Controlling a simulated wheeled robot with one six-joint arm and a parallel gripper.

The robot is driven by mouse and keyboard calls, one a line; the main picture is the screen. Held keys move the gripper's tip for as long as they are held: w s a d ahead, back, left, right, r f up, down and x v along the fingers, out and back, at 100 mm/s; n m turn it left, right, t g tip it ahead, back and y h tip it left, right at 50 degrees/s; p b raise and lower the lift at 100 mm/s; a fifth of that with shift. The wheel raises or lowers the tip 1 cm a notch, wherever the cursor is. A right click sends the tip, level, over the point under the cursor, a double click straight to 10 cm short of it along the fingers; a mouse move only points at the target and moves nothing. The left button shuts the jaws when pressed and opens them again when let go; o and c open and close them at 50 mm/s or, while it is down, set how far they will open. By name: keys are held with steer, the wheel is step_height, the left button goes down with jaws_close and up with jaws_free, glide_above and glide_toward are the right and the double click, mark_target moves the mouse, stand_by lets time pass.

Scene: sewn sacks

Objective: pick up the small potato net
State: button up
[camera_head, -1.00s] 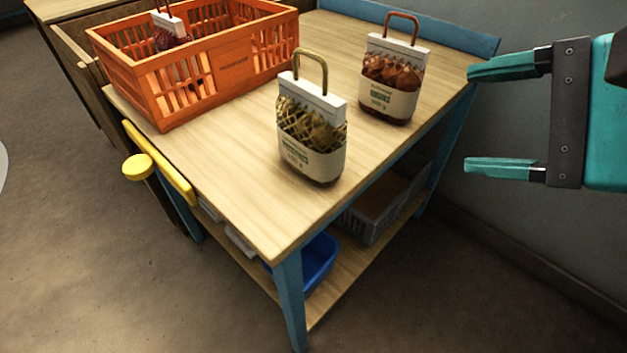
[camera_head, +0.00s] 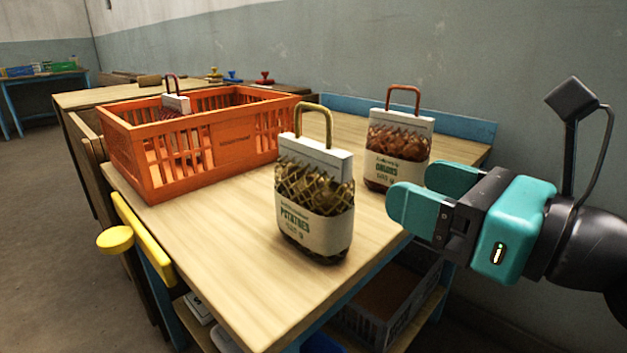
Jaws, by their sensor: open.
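The small potato net (camera_head: 315,215) stands upright near the table's front right. It has a white top card, a cream label reading "POTATOES" and an olive loop handle (camera_head: 314,115). My gripper (camera_head: 422,193) is open and empty. It is to the right of the potato net, apart from it, with its teal fingers pointing left. The fingers show in front of the lower right part of the onion net (camera_head: 398,145), which stands upright farther back with a brown-red handle.
An orange crate (camera_head: 229,138) stands at the back left of the wooden table (camera_head: 205,240), with another handled net (camera_head: 175,102) inside. A yellow knob (camera_head: 115,239) sticks out at the left edge. Bare tabletop lies between crate and potato net.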

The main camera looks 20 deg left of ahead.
mark_target(327, 159)
steer(key=p+x, duration=0.6)
steer(key=x, duration=0.2)
steer(key=p+x, duration=0.2)
steer(key=x, duration=0.2)
steer(key=shift+s+a+f, duration=0.1)
steer(key=shift+a, duration=0.15)
steer(key=shift+a+f, duration=0.1)
steer(key=shift+a, duration=0.25)
steer(key=shift+c, duration=0.2)
